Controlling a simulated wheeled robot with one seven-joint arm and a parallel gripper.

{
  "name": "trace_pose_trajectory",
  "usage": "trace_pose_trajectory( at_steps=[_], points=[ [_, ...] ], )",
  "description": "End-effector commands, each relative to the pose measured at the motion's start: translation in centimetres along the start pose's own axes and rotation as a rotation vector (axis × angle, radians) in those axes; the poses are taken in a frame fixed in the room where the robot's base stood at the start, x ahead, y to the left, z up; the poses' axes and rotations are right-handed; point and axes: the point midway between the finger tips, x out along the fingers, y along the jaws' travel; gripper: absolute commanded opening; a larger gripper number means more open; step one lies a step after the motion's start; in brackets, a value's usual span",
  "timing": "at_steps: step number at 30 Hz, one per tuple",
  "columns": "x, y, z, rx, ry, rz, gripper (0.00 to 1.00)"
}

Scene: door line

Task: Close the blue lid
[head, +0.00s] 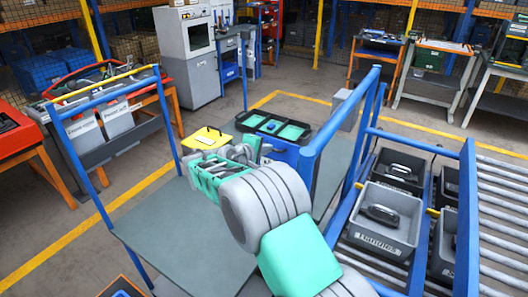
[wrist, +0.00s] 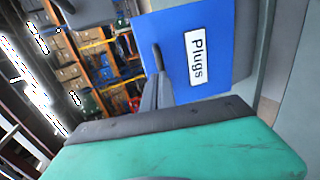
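A blue panel with a white "Plugs" label (wrist: 215,35) fills the upper middle of the wrist view, seen sideways. A thin dark upright piece stands at its left edge. I cannot tell whether this panel is the lid or a box wall. In the head view a blue box side (head: 285,152) shows behind my arm, below a black-rimmed tray with teal pockets. No blue lid is clearly visible there. My gripper (head: 200,172), teal and grey, is beside a yellow labelled panel (head: 207,137). Its fingertips are not clear, and no held object shows.
A black-rimmed tray (head: 272,128) lies just beyond my gripper. A blue-framed grey table (head: 165,225) is at left. At right, a roller conveyor (head: 500,195) stands beside grey bins (head: 385,220). Blue posts rise close to my arm. Open floor lies behind.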

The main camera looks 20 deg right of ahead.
Motion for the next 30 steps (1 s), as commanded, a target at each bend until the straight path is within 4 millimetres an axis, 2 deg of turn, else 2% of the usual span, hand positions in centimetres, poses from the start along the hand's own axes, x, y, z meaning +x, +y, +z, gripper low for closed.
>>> trace_pose_trajectory(
  at_steps=[9, 18, 30],
  points=[
    [3.9, 1.8, 0.1, 0.001, -0.003, 0.000, 0.00],
    [7.5, 2.4, 0.2, 0.001, -0.001, 0.000, 0.00],
    [9.5, 2.4, 0.5, 0.000, 0.000, -0.001, 0.00]
  ],
)
